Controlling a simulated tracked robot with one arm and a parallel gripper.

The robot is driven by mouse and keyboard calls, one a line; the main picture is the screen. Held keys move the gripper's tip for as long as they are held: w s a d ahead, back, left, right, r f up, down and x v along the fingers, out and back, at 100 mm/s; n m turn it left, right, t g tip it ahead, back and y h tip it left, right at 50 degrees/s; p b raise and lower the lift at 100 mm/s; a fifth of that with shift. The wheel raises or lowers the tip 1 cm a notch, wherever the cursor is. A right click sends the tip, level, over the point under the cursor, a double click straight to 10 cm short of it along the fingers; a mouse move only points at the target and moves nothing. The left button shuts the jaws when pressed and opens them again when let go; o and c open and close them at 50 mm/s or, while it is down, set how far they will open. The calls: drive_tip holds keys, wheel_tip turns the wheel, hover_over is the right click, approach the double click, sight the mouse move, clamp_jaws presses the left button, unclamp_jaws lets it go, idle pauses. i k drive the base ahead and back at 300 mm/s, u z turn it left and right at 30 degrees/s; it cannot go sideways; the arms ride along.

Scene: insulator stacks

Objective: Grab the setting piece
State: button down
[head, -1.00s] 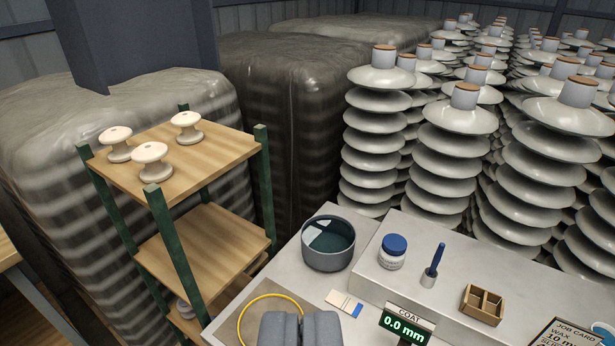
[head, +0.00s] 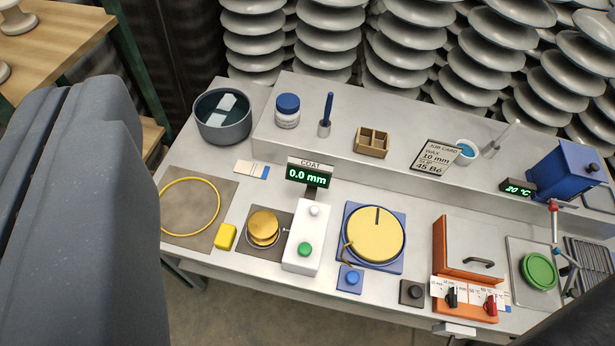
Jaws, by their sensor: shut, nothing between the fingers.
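No object in view is labelled as the setting piece, and I cannot tell which one it is. My gripper (head: 75,100) fills the left side of the picture, its thick grey fingers shut and empty. It hides part of the left side of the bench and shelf. On the bench lie a small yellow block (head: 225,236), a stack of brass-coloured discs (head: 263,227), a large yellow disc (head: 375,235) on a blue base, and a green round piece (head: 539,271). White knob insulators (head: 17,20) stand on the wooden shelf (head: 60,35) at top left, partly cut off.
A raised ledge (head: 400,150) holds a jar (head: 287,110) and a wooden tray (head: 372,142). Insulator stacks (head: 330,30) stand behind.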

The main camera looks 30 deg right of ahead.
sight(263, 226)
drive_tip(key=z, duration=1.6)
drive_tip(key=k, duration=1.25)
drive_tip(key=u, duration=0.6)
drive_tip(key=i, duration=1)
drive_tip(key=z, duration=0.05)
